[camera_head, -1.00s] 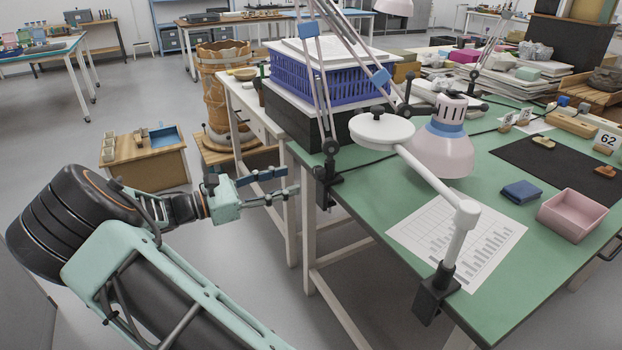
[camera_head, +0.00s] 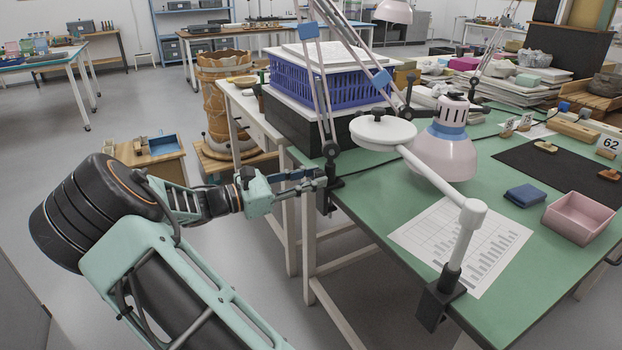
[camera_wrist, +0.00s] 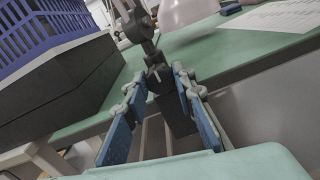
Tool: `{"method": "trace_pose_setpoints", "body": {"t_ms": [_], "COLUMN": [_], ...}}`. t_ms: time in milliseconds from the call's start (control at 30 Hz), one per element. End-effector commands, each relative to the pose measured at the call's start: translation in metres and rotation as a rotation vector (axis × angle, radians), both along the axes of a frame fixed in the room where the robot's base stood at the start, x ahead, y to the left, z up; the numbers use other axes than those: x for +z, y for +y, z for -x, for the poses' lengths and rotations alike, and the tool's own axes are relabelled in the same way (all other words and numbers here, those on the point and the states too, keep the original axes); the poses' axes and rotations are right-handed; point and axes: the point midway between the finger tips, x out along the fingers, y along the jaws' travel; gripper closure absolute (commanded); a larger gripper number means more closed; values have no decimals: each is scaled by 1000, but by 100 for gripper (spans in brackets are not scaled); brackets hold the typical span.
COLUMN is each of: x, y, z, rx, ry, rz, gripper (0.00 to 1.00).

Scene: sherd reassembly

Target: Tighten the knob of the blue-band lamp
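The blue-band lamp has a pale pink shade (camera_head: 446,150) with a blue band, above the green table. Its thin jointed arm (camera_head: 325,90) carries blue bands and rises from a black clamp (camera_head: 331,196) on the table's near left edge. Dark joint knobs show low on the arm, one just above the clamp (camera_head: 331,150). My gripper (camera_head: 320,180) is level with the clamp, its fingers apart. In the wrist view my gripper (camera_wrist: 158,88) is open, with the black clamp (camera_wrist: 174,108) lying beyond and between the fingers. Contact with it cannot be told.
A white round-headed magnifier lamp (camera_head: 384,131) is clamped nearer, right of my gripper. A printed sheet (camera_head: 462,245) lies on the table. Open floor lies left of the table.

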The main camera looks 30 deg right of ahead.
Motion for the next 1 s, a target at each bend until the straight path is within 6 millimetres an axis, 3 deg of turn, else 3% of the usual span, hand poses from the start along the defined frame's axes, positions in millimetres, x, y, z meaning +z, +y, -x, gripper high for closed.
{"method": "trace_pose_setpoints", "body": {"t_ms": [200, 833, 867, 1000], "x": [0, -1, -1, -1], "y": [0, 1, 0, 0], "z": [0, 0, 0, 0], "rx": [0, 0, 0, 0], "ry": [0, -137, -137, -137], "rz": [0, 6, 6, 7], "gripper": [100, 100, 75, 60]}}
